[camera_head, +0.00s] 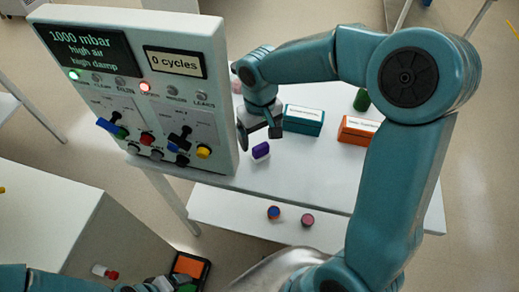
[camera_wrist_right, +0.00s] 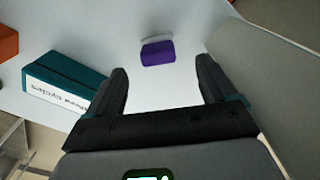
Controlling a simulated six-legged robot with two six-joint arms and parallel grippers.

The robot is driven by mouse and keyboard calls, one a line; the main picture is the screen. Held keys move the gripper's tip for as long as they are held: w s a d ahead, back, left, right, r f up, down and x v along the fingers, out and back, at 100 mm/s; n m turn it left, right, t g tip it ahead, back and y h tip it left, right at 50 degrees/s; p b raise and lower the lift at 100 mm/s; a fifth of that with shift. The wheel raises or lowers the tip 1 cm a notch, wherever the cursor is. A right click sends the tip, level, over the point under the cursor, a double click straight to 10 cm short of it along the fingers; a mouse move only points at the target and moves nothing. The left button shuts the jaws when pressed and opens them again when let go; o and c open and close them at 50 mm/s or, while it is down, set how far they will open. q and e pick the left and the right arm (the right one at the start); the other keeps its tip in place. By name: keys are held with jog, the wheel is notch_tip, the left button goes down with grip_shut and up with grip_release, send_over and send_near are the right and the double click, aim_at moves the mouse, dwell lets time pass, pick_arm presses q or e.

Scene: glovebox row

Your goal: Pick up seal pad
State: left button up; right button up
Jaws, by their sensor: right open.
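A small purple block with a pale top (camera_head: 261,151), which may be the seal pad, lies on the white table just below my right gripper (camera_head: 258,134). In the right wrist view the purple block (camera_wrist_right: 158,53) sits ahead of the fingertips, roughly centred between them and apart from both. My right gripper (camera_wrist_right: 163,78) is open and empty. My left arm comes in at the bottom left; its gripper is cut off by the frame edge and its jaws cannot be made out.
The control panel (camera_head: 215,100) stands close left of my right gripper. A teal box (camera_head: 303,121), an orange box (camera_head: 352,133) and a green cylinder (camera_head: 361,100) are to the right. Two small round pieces lie on the lower shelf (camera_head: 235,211). A black-rimmed tray (camera_head: 205,273) is at the bottom.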

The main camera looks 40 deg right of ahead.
aim_at(261, 147)
jog(key=shift+s+a+f, duration=0.1)
jog(key=shift+f, duration=0.55)
jog(key=shift+s+f, duration=0.25)
jog(key=shift+f, duration=0.2)
jog(key=f, duration=0.4)
jog(key=shift+w+d+p, duration=0.15)
jog(key=shift+d+p, duration=0.05)
jog(key=shift+p, duration=0.1)
jog(key=shift+f, duration=0.5)
jog(key=c, duration=0.4)
pick_arm(q)
jog(key=shift+s+r, duration=0.3)
jog(key=shift+r, duration=0.05)
pick_arm(e)
jog(key=c, duration=0.8)
